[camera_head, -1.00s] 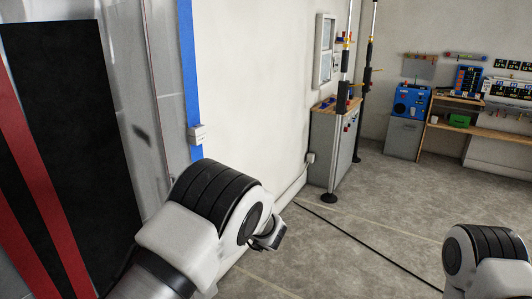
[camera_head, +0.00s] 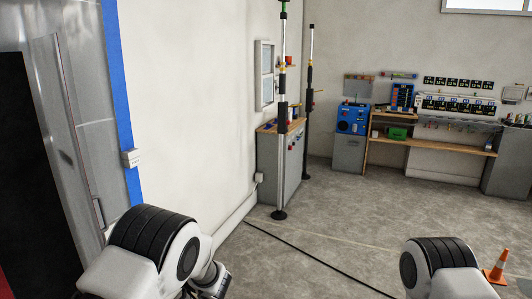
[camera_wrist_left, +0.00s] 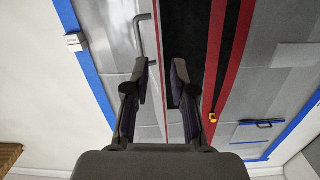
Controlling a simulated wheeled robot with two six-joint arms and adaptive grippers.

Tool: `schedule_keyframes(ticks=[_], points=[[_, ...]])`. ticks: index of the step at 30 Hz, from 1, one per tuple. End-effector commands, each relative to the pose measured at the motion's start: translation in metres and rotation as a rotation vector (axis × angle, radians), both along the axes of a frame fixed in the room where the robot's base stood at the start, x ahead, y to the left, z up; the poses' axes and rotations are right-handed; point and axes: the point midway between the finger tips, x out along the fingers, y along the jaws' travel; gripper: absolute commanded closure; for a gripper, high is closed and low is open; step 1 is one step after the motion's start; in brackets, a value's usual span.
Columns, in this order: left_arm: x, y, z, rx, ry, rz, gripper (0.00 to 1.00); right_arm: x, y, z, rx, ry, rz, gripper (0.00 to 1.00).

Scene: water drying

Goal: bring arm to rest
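My left arm (camera_head: 150,245) is folded at the lower left in the head view, beside the wall, and its gripper is not visible there. My left gripper (camera_wrist_left: 160,80) shows in the left wrist view with its two fingers apart and nothing between them. Beyond the fingers are a grey metal door panel and a dark strip with red edges. My right arm (camera_head: 440,262) shows only as a joint at the lower right in the head view. The right gripper is out of the picture.
A grey metal panel with a blue frame (camera_head: 120,100) stands close on the left. A grey cabinet (camera_head: 285,165) and black poles (camera_head: 282,120) stand by the white wall. A workbench (camera_head: 435,145) is at the back, and an orange cone (camera_head: 497,266) at right. The floor between is mostly clear.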

Motion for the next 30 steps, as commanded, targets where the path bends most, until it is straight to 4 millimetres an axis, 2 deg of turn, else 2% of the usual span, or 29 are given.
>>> schedule_keyframes(ticks=[5,8,11,14,15,17,18,21,24,27,30], points=[[-0.028,0.033,-0.054,0.032,0.177,-0.052,0.75,0.0,0.0,0.0,0.0,0.0,-0.001,0.42],[-0.05,0.05,-0.094,0.029,0.304,-0.132,0.75,0.0,0.0,0.0,0.0,0.0,-0.001,0.42],[-0.084,0.061,-0.145,-0.015,0.461,-0.249,0.75,0.0,0.0,0.0,0.0,0.0,-0.001,0.42],[-0.141,0.06,-0.205,-0.134,0.654,-0.406,0.75,0.0,0.0,0.0,0.0,0.0,-0.001,0.42],[-0.17,0.055,-0.227,-0.204,0.734,-0.472,0.75,0.0,0.0,0.0,0.0,0.0,-0.001,0.42],[-0.216,0.041,-0.253,-0.326,0.847,-0.565,0.75,0.0,0.0,0.0,0.0,0.0,-0.001,0.42],[-0.248,0.029,-0.266,-0.413,0.918,-0.621,0.75,0.0,0.0,0.0,0.0,0.0,-0.001,0.42],[-0.324,-0.005,-0.28,-0.638,1.072,-0.739,0.75,0.0,0.0,0.0,0.0,0.0,-0.001,0.42],[-0.379,-0.037,-0.275,-0.816,1.184,-0.819,0.75,0.0,0.0,0.0,0.0,0.0,-0.001,0.42],[-0.407,-0.056,-0.272,-0.936,1.241,-0.847,0.75,0.0,0.0,0.0,0.0,0.0,-0.001,0.42],[-0.41,-0.057,-0.272,-0.978,1.23,-0.806,0.75,0.0,0.0,0.0,0.0,0.0,-0.001,0.42]])
